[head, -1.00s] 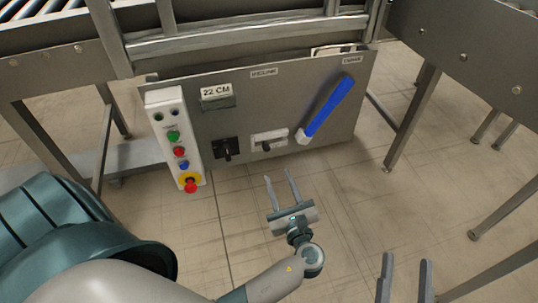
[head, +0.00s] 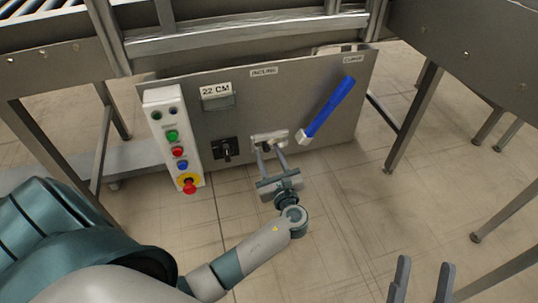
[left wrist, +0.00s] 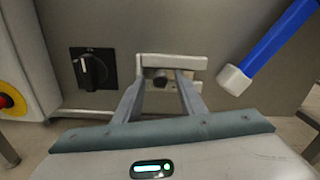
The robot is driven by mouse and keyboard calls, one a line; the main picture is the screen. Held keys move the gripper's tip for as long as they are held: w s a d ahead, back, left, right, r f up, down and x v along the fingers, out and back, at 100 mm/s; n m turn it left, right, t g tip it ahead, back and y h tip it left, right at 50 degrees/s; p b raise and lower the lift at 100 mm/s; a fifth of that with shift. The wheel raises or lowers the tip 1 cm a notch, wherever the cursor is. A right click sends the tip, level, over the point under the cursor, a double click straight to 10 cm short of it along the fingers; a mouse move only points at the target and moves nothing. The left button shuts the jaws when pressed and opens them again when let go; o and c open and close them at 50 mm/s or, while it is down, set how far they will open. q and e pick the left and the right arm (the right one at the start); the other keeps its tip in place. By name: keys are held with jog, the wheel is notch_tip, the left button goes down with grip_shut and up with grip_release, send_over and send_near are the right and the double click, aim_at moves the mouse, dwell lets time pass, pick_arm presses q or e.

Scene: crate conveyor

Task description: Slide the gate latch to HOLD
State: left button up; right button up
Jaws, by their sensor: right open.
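The gate latch (head: 271,136) is a pale slotted plate low on the grey panel. In the left wrist view, the latch plate (left wrist: 190,62) carries a dark round knob (left wrist: 158,78), left of the slot's middle. My left gripper (head: 268,146) is at the latch; the left wrist view shows its fingers (left wrist: 160,82) apart, one on each side of the knob, with gaps visible. Contact cannot be made out. The HOLD marking cannot be read. My right gripper (head: 420,280) is open and empty at the lower right, far from the panel.
Left of the latch are a black rotary switch (head: 227,149) and a button box (head: 172,130) with a red stop button (head: 190,185). A blue lever (head: 330,108) slants close on the right. Table legs stand farther right; the floor in front is clear.

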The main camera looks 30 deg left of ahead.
aim_at(277, 140)
pick_arm(q)
grip_shut()
jog(key=shift+w+d, duration=0.2)
jog(key=shift+w, duration=0.1)
jog(key=shift+w+d, duration=1.1)
jog(key=shift+w, duration=0.1)
grip_release()
jog(key=shift+w, duration=0.1)
pick_arm(e)
jog(key=shift+s+a+f+g, duration=0.1)
jog(key=shift+a+f+g, duration=0.2)
jog(key=shift+f, duration=0.25)
pick_arm(q)
jog(key=shift+d, duration=0.1)
pick_arm(e)
jog(key=shift+r, duration=0.1)
